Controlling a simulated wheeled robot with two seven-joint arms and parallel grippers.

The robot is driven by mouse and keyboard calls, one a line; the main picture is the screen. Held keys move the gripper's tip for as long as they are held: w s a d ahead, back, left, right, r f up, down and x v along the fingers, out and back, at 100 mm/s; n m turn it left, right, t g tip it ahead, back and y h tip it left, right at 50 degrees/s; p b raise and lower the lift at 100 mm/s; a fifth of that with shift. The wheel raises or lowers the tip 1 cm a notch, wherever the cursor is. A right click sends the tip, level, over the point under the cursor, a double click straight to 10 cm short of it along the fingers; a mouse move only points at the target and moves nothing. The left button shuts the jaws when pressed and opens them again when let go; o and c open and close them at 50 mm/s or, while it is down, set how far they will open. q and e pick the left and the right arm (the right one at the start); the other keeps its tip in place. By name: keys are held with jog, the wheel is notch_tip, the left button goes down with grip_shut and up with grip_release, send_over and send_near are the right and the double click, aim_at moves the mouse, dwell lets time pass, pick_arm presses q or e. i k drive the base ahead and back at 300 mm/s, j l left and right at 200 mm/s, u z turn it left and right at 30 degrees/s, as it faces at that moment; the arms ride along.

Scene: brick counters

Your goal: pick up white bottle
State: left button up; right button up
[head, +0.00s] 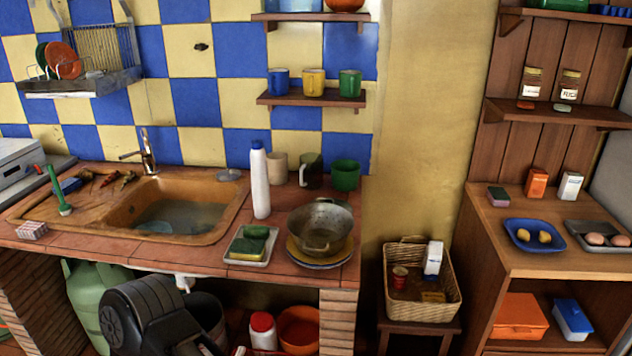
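A tall white bottle (260,186) with a blue cap stands upright on the tiled brick counter (190,258), just right of the sink. A grey-green pot is right of it and a tray with sponges is in front of it. The bottle's front is unobstructed. A dark part of my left arm shows at the bottom left, below the counter's front edge and well away from the bottle. Neither of my grippers shows in the view.
The sink (178,212) holds water. Cups (277,168) stand behind the bottle; a pot (321,226) sits on stacked plates. The sponge tray (251,245) is near the front edge. A mug shelf (311,101) is above. A basket (420,307) stands right of the counter.

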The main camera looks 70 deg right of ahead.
aim_at(259, 176)
jog(key=z, duration=2.05)
